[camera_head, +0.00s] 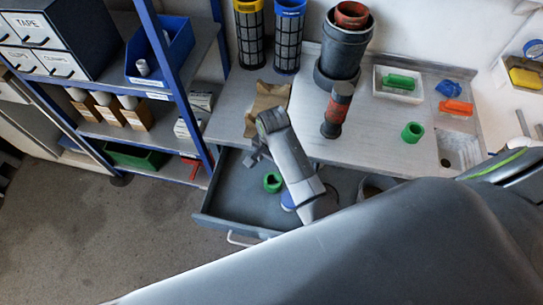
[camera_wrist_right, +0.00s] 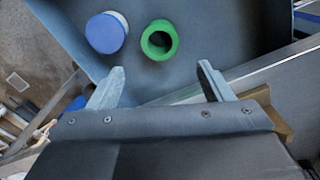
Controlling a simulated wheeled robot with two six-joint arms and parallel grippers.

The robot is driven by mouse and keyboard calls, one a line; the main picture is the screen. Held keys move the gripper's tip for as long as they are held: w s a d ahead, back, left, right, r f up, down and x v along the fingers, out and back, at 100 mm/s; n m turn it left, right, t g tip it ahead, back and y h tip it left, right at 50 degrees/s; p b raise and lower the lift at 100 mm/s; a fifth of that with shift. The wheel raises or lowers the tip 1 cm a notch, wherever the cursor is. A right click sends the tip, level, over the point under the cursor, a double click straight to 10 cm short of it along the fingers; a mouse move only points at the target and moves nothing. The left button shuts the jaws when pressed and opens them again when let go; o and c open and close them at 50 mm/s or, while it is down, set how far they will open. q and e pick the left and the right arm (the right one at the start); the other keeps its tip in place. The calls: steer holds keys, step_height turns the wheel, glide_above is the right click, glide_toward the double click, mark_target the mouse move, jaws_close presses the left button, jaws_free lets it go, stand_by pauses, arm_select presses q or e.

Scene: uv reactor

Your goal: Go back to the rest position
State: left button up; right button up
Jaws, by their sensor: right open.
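My right gripper (camera_head: 254,154) hangs over the open grey drawer (camera_head: 226,207), near its back edge by the worktop. In the right wrist view, the fingers of this gripper (camera_wrist_right: 160,84) are spread wide with nothing between them. A green ring-shaped part (camera_head: 271,182) lies in the drawer, apart from the fingers; it also shows in the wrist view (camera_wrist_right: 159,40). A blue-lidded round container (camera_wrist_right: 106,33) is beside it, partly hidden by my arm in the head view. My left gripper is not in view.
A blue-framed shelf (camera_head: 178,75) stands left of the drawer. The worktop (camera_head: 375,140) holds a red-and-black cylinder (camera_head: 337,110), a brown bracket-like piece (camera_head: 268,97), another green ring (camera_head: 412,132) and a white tray (camera_head: 398,84). Open floor (camera_head: 130,240) lies at lower left.

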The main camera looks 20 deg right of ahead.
steer(key=s+d+r+n+t+h, duration=0.15)
steer(key=s+d+n, duration=0.35)
steer(key=s+d, duration=0.6)
steer(key=s+d+r+n+t, duration=0.25)
steer(key=s+r+n, duration=0.45)
steer(key=s, duration=0.4)
step_height(320, 180, down, 25)
steer(key=d+m+g+b, duration=0.1)
steer(key=d+g, duration=0.1)
steer(key=s+a+f, duration=0.1)
steer(key=s+f, duration=1.4)
steer(key=f, duration=0.2)
steer(key=shift+s+a+g+b, duration=0.15)
steer(key=shift+a+g+b, duration=0.25)
steer(key=shift+b, duration=0.05)
